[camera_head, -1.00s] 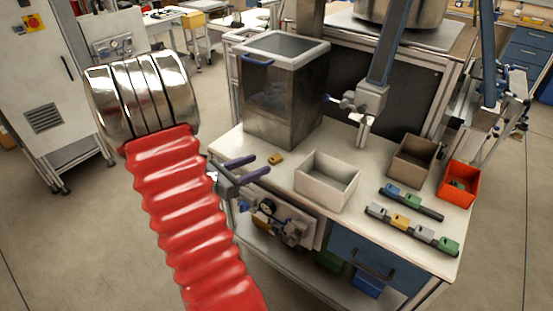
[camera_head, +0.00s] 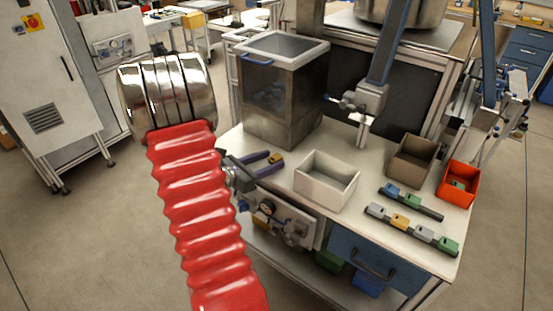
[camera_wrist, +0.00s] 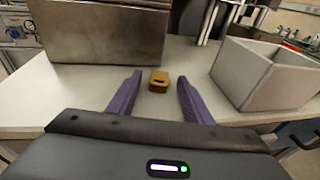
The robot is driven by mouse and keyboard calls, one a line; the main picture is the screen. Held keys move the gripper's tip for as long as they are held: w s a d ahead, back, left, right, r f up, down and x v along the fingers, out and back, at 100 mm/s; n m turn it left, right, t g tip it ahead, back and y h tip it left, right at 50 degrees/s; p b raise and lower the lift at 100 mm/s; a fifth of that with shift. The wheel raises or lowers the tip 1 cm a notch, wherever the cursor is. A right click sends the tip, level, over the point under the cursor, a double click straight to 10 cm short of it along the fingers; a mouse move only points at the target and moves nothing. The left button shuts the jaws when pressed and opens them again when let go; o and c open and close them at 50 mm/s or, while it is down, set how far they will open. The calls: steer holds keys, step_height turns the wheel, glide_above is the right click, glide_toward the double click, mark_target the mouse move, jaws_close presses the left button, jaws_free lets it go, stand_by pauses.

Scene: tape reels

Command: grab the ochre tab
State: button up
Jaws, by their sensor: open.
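The ochre tab (camera_head: 275,158) is a small block lying on the white bench top, between the clear-sided metal box and the white bin. In the wrist view the ochre tab (camera_wrist: 159,81) sits just beyond the fingertips, roughly midway between them, with a dark slot on its face. My gripper (camera_head: 270,162) has two purple fingers, spread apart and empty. In the wrist view my gripper (camera_wrist: 158,78) points at the tab from the near side. I cannot tell whether a finger touches the tab.
The metal box (camera_head: 283,92) stands behind the tab. The white bin (camera_head: 326,181) is to its right. A brown bin (camera_head: 412,160), an orange bin (camera_head: 459,185) and rows of coloured blocks (camera_head: 411,228) stand further right. The bench's left edge is close to my gripper.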

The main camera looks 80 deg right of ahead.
steer(key=shift+d, duration=0.15)
steer(key=shift+c, duration=0.7)
steer(key=c, duration=1)
steer(key=shift+r, duration=5)
